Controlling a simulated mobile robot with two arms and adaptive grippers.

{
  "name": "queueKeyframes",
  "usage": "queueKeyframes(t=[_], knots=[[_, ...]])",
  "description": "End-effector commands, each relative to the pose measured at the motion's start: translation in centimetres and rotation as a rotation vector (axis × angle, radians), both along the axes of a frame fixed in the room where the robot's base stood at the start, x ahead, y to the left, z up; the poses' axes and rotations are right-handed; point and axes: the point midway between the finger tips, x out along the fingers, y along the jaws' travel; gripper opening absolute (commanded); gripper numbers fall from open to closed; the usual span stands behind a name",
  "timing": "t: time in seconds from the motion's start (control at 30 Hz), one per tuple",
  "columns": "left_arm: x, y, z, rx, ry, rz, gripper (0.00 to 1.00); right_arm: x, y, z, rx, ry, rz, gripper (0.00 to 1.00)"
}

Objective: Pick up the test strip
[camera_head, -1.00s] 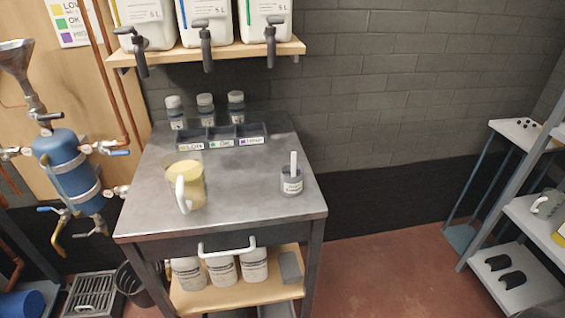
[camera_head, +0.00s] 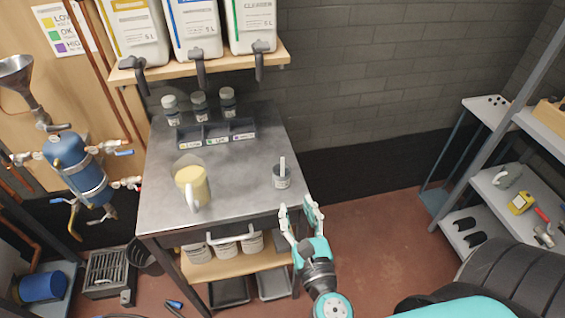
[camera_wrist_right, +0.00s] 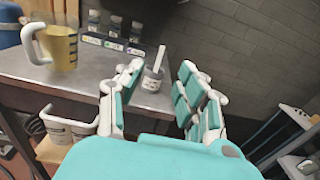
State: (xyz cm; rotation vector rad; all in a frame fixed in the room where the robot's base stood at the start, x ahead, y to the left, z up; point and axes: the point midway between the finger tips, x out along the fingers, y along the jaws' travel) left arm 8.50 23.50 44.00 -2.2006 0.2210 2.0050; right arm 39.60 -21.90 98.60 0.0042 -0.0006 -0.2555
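In the right wrist view the strip (camera_wrist_right: 161,55) and the cup (camera_wrist_right: 152,80) show just beyond the fingers. My right gripper (camera_head: 300,205) is open and empty, in front of the table's right edge and apart from the cup. Its spread fingers also show in the right wrist view (camera_wrist_right: 160,85). My left gripper is not in view.
A pitcher of yellow liquid (camera_head: 192,186) stands on the table (camera_head: 235,190). Behind it are a three-slot tray (camera_head: 216,139) and several small bottles. A shelf (camera_head: 200,68) with large canisters overhangs the back. Grey shelving (camera_head: 500,200) stands at right.

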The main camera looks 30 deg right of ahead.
Motion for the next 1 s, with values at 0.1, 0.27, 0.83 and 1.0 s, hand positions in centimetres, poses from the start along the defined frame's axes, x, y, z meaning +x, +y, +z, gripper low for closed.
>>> queueKeyframes(t=[0.1,0.27,0.83,1.0], knots=[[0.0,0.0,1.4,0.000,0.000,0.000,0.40,2.0,-0.5,0.6,0.001,-0.004,-0.001,0.38],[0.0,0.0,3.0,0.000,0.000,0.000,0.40,5.5,-1.4,0.5,-0.003,-0.003,0.000,0.38],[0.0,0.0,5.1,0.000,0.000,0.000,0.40,12.5,-3.6,-0.2,-0.008,-0.001,0.002,0.38],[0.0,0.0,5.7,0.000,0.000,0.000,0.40,14.9,-4.7,-0.6,-0.006,-0.002,0.002,0.38]])
